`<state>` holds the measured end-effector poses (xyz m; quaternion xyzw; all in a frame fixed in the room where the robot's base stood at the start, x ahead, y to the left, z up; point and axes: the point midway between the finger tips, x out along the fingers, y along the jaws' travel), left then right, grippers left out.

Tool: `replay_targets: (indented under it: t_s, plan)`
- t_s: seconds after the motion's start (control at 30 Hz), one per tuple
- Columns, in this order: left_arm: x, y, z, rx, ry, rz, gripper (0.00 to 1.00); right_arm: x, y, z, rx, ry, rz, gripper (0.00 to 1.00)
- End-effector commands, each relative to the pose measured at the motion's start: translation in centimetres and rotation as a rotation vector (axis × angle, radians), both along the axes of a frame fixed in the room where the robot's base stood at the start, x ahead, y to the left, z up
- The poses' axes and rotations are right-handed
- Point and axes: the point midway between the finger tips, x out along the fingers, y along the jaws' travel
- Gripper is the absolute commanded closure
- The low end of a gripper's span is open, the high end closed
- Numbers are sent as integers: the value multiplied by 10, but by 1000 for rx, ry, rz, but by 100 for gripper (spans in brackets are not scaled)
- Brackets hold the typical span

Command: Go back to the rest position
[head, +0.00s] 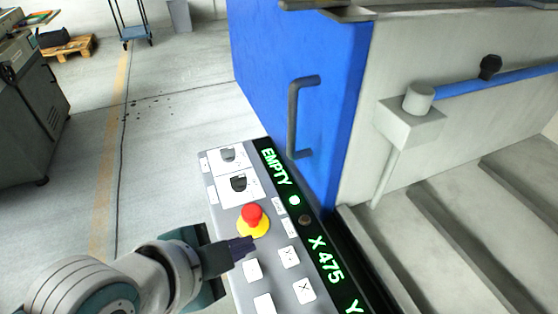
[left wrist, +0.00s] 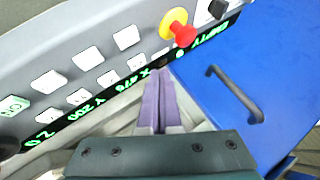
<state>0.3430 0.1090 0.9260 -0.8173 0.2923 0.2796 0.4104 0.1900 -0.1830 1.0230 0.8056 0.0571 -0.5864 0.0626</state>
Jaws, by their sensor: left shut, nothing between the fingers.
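My left gripper (head: 246,246) is shut and empty. It is over the grey control panel (head: 222,197), just below the red emergency stop button on its yellow base (head: 253,222). In the left wrist view its two purple fingers (left wrist: 157,98) lie side by side, pointing toward the panel (left wrist: 28,72). The red button (left wrist: 186,36) is ahead and a little right of the fingertips there. I cannot tell whether the fingertips touch the panel. The display strip (head: 318,245) reads EMPTY and X 475. My right gripper is not in view.
A blue door (head: 260,60) with a dark handle (head: 292,115) stands right behind the panel. A machine bed with a blue pipe (head: 455,86) lies to the right. A grey cabinet (head: 35,120) and a pallet (head: 72,47) are at the left. Open floor lies between cabinet and panel.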

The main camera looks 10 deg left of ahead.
Motion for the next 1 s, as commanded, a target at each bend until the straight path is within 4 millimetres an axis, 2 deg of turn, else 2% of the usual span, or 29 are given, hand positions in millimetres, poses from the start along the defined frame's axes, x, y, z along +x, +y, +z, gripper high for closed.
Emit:
replay_targets:
  t_s: [0.43,0.57,0.67,0.8,1.0]
  plan:
    - [0,0,0,-1,0,1,100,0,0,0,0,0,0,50]
    - [-7,2,7,-28,37,35,100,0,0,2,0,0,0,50]
    - [-25,10,20,-82,130,124,100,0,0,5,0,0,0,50]
    - [-65,28,49,-165,300,336,100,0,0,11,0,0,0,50]
    - [-118,57,90,-228,467,648,100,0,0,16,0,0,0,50]
